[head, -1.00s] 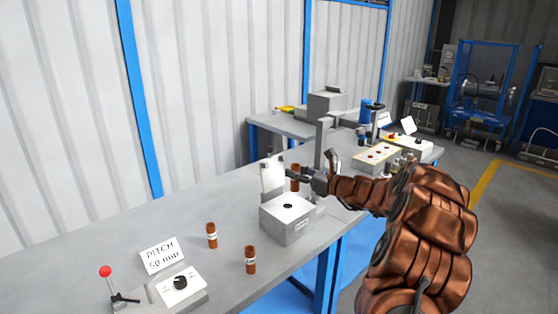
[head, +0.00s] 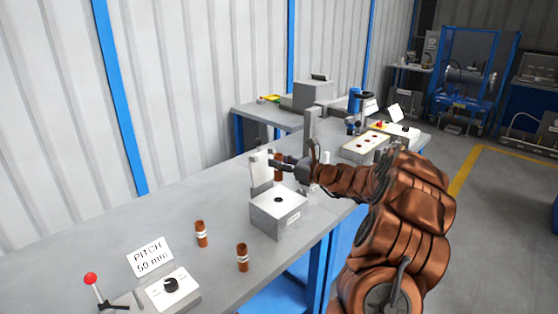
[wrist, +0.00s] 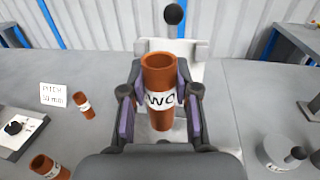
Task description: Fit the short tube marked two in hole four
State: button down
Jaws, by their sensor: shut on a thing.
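My gripper (head: 276,163) is shut on a short brown tube (head: 278,168) and holds it upright above the bench. In the wrist view the tube (wrist: 160,100) stands between both fingers, open end up. A light plate with several dark reddish holes (head: 352,147) lies further along the bench, to the right of my gripper. Its hole numbers are too small to read. A grey block with one dark hole on top (head: 264,222) stands below and in front of the held tube.
Two other brown tubes (head: 201,234) (head: 242,258) stand on the bench at front left. Near them are a "PITCH 50 mm" sign (head: 150,257), a dial box (head: 172,289) and a red-knobbed lever (head: 91,280). A grey post (head: 310,125) rises behind my gripper.

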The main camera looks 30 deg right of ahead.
aim_at(282, 176)
jog(key=shift+f+b, duration=0.95)
jog(key=shift+f, duration=1.7)
jog(key=shift+r+p, duration=0.1)
jog(key=shift+p, duration=0.7)
jog(key=shift+f+b, duration=1.25)
jog(key=shift+f, duration=2.35)
jog(key=c, duration=0.8)
grip_release()
jog(key=shift+f, duration=0.1)
